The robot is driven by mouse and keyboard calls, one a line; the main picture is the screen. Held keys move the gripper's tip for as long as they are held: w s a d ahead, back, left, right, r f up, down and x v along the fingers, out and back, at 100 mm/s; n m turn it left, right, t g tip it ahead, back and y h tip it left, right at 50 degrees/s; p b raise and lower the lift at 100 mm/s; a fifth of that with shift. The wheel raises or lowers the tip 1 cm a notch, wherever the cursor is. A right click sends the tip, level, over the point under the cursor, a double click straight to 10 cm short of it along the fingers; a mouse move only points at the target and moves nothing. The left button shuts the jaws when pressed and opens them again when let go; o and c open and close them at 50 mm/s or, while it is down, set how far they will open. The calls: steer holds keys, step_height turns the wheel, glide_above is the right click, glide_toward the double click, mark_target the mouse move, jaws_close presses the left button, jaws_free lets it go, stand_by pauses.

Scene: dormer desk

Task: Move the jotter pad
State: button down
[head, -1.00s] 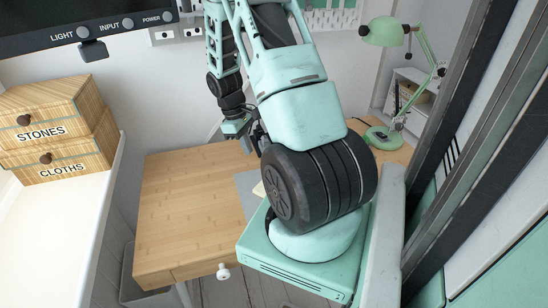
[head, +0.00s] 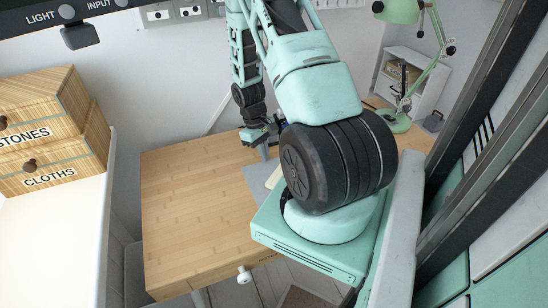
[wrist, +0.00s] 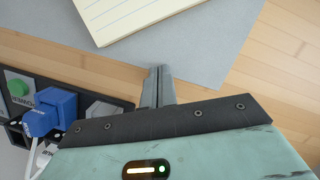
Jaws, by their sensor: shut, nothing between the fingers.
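The jotter pad (wrist: 130,14) is cream with ruled lines and lies on a grey mat (wrist: 205,62) at the top of the wrist view. In the head view only a pale sliver of the pad (head: 273,178) shows beside my arm, which hides the rest. My gripper (wrist: 158,72) is shut and empty. Its fingertips are over the grey mat, just short of the pad's near edge in the wrist view. I cannot tell their height above the mat. In the head view the fingertips are hidden or too small to make out.
A dark socket panel with a blue plug (wrist: 52,112) and a green button is left of my gripper. The wooden desk (head: 190,215) is clear on its left. A green lamp (head: 398,120) stands at the back right. A drawer box (head: 50,130) stands on a white ledge at left.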

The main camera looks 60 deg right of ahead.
mark_target(274, 166)
steer(key=s, duration=0.2)
steer(key=shift+s+a+r+p, duration=0.1)
steer(key=shift+s+a+p, duration=0.15)
steer(key=shift+s+p, duration=0.1)
steer(key=shift+s+a, duration=0.15)
steer(key=shift+s, duration=0.45)
steer(key=shift+s, duration=0.1)
